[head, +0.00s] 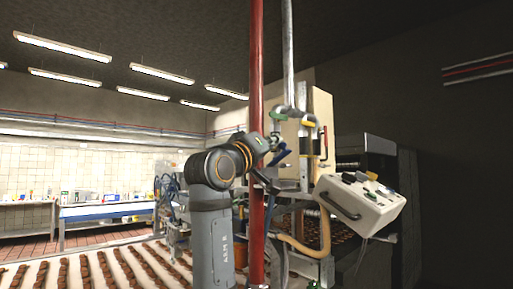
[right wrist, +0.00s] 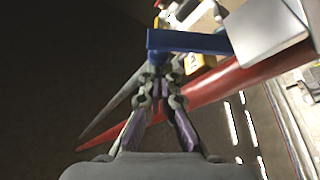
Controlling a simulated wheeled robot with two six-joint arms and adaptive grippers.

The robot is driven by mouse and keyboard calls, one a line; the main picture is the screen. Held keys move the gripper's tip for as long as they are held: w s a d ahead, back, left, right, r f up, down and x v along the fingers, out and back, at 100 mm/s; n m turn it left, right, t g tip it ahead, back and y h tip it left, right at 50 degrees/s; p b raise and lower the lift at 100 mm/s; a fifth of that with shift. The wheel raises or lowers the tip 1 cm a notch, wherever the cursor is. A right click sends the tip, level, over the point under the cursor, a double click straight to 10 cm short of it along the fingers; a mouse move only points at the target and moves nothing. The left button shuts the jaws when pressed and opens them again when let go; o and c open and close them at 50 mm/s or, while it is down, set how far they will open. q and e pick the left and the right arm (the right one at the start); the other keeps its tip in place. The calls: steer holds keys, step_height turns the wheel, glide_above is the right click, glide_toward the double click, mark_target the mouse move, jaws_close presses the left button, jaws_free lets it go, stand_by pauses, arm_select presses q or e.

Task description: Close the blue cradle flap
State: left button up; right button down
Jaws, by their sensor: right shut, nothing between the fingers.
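The blue cradle flap (right wrist: 188,42) shows as a flat blue bar just beyond my right gripper's fingertips in the right wrist view. In the head view a small dark blue piece (head: 281,157) that looks like it sits beside the gripper, right of the red pole. My right gripper (right wrist: 157,80) has its fingers together with nothing between them. The tips are close under the blue bar; I cannot tell whether they touch. In the head view the right gripper (head: 275,144) is small and partly merged with the fittings behind it. My left gripper is not in view.
A red vertical pole (head: 257,60) stands close to my right wrist; it also crosses the right wrist view (right wrist: 225,80). A grey pipe (head: 288,50), a yellow tag (head: 308,124) and a white control box (head: 360,200) are nearby. A conveyor with brown bars (head: 95,270) runs below.

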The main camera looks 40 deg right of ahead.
mark_target(285, 150)
steer(key=shift+s+d+f+m, duration=0.2)
steer(key=shift+f+m, duration=0.25)
steer(key=shift+m, duration=0.25)
steer(key=shift+s+f+m+g+h+b, duration=0.1)
steer(key=shift+s+m+g+h+b, duration=0.15)
steer(key=shift+m+g+b, duration=0.3)
steer(key=m, duration=0.1)
steer(key=m+g, duration=0.1)
steer(key=s+m+b, duration=0.1)
steer(key=shift+a+f+m+g+h, duration=0.25)
steer(key=shift+f+h, duration=0.1)
steer(key=shift+s+d+f+m+g+b, duration=0.15)
steer(key=shift+f+m+g+b, duration=0.15)
steer(key=shift+m, duration=0.3)
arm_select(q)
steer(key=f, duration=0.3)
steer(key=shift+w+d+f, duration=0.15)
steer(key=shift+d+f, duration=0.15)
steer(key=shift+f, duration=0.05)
arm_select(e)
steer(key=shift+s+f, duration=0.1)
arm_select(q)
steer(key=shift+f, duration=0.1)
arm_select(e)
steer(key=shift+s+f, duration=0.1)
arm_select(q)
steer(key=shift+b, duration=0.3)
